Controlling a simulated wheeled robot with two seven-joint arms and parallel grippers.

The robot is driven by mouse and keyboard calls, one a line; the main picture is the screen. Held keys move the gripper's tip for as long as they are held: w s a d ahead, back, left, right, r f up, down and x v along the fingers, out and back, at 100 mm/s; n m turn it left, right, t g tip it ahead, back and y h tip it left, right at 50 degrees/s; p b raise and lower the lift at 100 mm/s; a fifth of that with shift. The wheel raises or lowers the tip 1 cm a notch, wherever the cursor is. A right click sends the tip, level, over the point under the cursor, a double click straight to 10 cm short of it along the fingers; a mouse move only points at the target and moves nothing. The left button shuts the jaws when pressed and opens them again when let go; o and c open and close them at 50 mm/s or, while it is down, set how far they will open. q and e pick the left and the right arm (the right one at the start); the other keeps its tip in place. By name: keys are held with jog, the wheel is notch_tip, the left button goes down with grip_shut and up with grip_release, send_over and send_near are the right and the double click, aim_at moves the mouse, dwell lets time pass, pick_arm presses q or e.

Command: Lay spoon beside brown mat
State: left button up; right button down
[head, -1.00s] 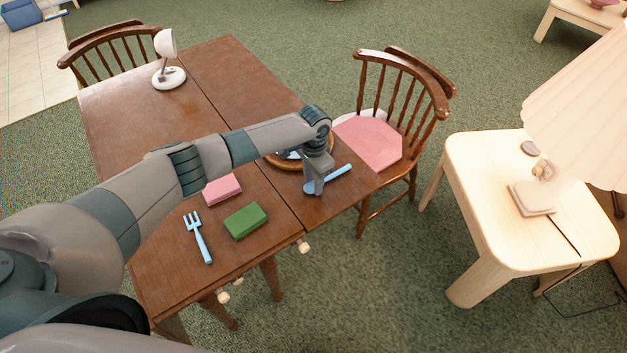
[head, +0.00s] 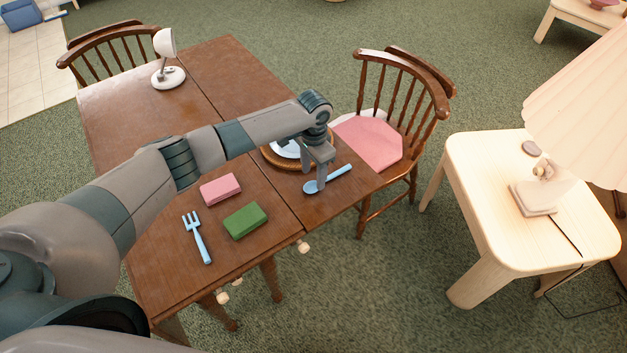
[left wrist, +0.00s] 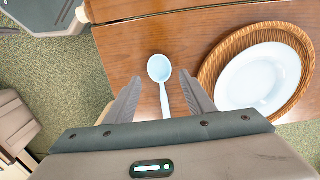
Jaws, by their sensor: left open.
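A light blue spoon (head: 328,179) lies on the brown wooden table beside a round brown woven mat (head: 270,157). The left wrist view shows the spoon (left wrist: 160,72) lying apart from the mat (left wrist: 210,72), which has a white plate on it. My left gripper (head: 322,180) is above the spoon, with its jaws open. In the left wrist view the fingers (left wrist: 157,82) stand on either side of the spoon's handle, and the handle's end is hidden by the gripper body. I do not see my right gripper.
A white plate (left wrist: 262,78) lies on the mat. A pink block (head: 221,189), a green block (head: 245,221) and a blue fork (head: 197,237) lie nearer on the table. A chair with a pink seat (head: 371,143) stands by the table's right edge.

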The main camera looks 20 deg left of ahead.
pick_arm(q)
notch_tip(320, 180, up, 8)
jog(key=b, duration=0.1)
jog(key=shift+r+b, duration=0.15)
jog(key=shift+b, duration=0.25)
dwell(0.5)
